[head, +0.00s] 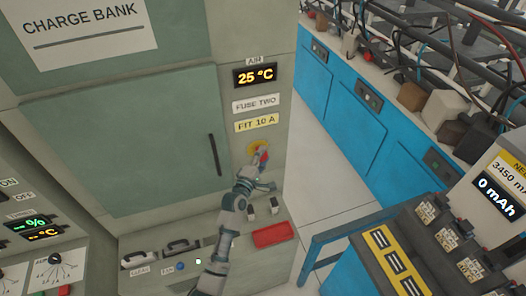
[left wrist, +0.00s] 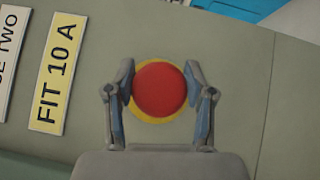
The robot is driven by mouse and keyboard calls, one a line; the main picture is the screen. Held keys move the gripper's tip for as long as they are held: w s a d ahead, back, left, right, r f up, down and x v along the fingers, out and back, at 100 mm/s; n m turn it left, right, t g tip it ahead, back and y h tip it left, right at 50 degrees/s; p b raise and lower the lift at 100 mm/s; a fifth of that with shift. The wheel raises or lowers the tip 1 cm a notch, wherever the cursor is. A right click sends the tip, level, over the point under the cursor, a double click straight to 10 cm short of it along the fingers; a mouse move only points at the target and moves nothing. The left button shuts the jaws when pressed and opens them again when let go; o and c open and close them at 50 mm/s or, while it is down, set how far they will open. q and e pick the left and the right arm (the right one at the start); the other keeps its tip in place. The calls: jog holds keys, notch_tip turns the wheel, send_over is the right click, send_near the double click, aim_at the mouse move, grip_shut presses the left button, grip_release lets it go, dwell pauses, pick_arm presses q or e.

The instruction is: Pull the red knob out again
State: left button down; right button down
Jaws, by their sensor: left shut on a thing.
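The red knob (left wrist: 159,89) is a round button on a yellow ring (left wrist: 143,117), set in the grey-green cabinet panel. In the left wrist view my left gripper (left wrist: 160,88) has one finger on each side of the knob and is shut on it. In the head view the left gripper (head: 262,160) is at the knob, just below the yellow "FIT 10 A" label (head: 257,122). The gripper hides most of the knob there, and a bit of the yellow ring (head: 258,144) shows above it. My right gripper is not in view.
A cabinet door with a dark handle (head: 215,155) is left of the knob. A ledge below holds a red block (head: 273,234) and black-handled parts (head: 184,246). Blue cabinets (head: 360,115) stand at the right, past an open strip of floor (head: 325,180).

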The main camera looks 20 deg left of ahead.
pick_arm(q)
jog(key=shift+a+f, duration=0.25)
jog(key=shift+f, duration=0.15)
jog(key=c, duration=0.6)
grip_release()
jog(key=shift+s, duration=0.1)
jog(key=shift+o, duration=1.1)
jog(key=shift+s+a, duration=0.1)
jog(key=shift+a, duration=0.05)
jog(key=shift+a+r, duration=0.15)
jog(key=shift+a, duration=0.05)
jog(key=v, duration=1.2)
jog(key=shift+a, duration=0.15)
jog(key=shift+d, duration=0.3)
